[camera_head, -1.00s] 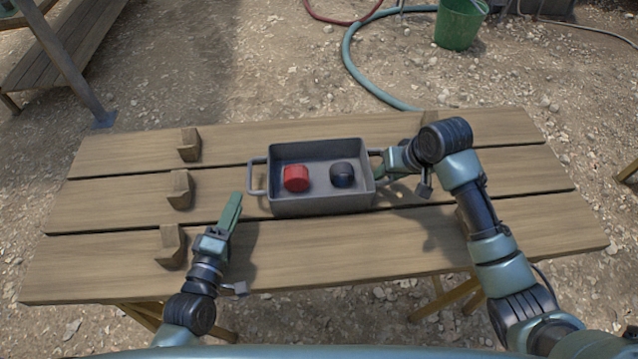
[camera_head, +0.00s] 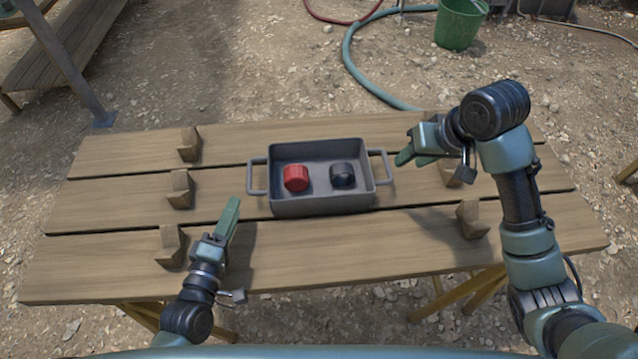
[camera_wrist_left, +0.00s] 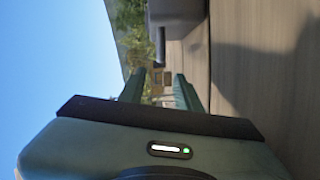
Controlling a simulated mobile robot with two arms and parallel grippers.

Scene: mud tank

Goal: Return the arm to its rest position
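My right gripper (camera_head: 408,158) is raised above the table, to the right of the grey tray (camera_head: 322,209) and apart from its right handle (camera_head: 386,166). Its green fingers look spread, with nothing between them. My left gripper (camera_head: 230,216) is low over the table, left of the tray's front corner and below the left handle (camera_head: 257,177). In the left wrist view its two fingers (camera_wrist_left: 160,88) stand apart with nothing between them. A red cap-like piece (camera_head: 296,178) and a black one (camera_head: 342,175) sit inside the tray.
The wooden table (camera_head: 330,250) has several wooden blocks along its left side (camera_head: 180,190) and right side (camera_head: 472,219), some partly hidden by my right arm. The table's front middle is clear. A green bucket (camera_head: 460,25) and a hose (camera_head: 352,60) lie beyond on gravel.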

